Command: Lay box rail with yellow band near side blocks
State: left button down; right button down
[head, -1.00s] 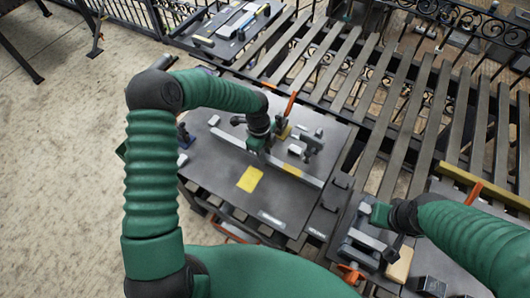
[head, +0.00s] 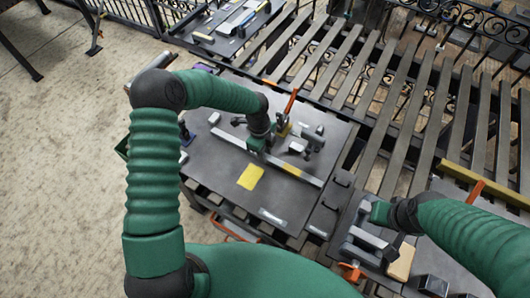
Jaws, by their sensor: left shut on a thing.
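The box rail (head: 231,139) is a long light-grey bar lying diagonally over the dark worktable (head: 215,180). Its yellow band (head: 291,169) shows toward its right end. My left gripper (head: 257,145) points down at the rail and is shut on it, left of the band. The fingertips are small and partly hidden by the gripper body. I cannot tell whether the rail touches the table. Small pale blocks stand near it, one at the far left (head: 214,118) and one behind the rail (head: 296,147). My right gripper (head: 381,213) is over the right-hand table; its fingers are unclear.
A yellow patch (head: 250,177) lies on the worktable in front of the rail. A grey clamp-like fixture (head: 315,139) and an orange handle (head: 291,101) stand behind it. The right-hand table holds a grey fixture (head: 368,238) and a tan block (head: 402,262). Slatted racks run behind.

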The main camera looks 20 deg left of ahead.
pick_arm(q)
jog(key=c, duration=1.1)
grip_release()
jog(key=shift+c, duration=0.2)
notch_tip(320, 180, up, 17)
jog(key=a+b, duration=0.1)
jog(key=a, duration=0.1)
jog(key=shift+w+f, duration=0.2)
jog(key=s+a+f+n+t+y, duration=0.1)
jog(key=s+f+n+t, duration=0.1)
jog(key=s+n, duration=1.5)
jog(key=f+n, duration=0.1)
jog(key=n, duration=0.2)
jog(key=shift+s+t, duration=0.15)
jog(key=shift+t, duration=0.25)
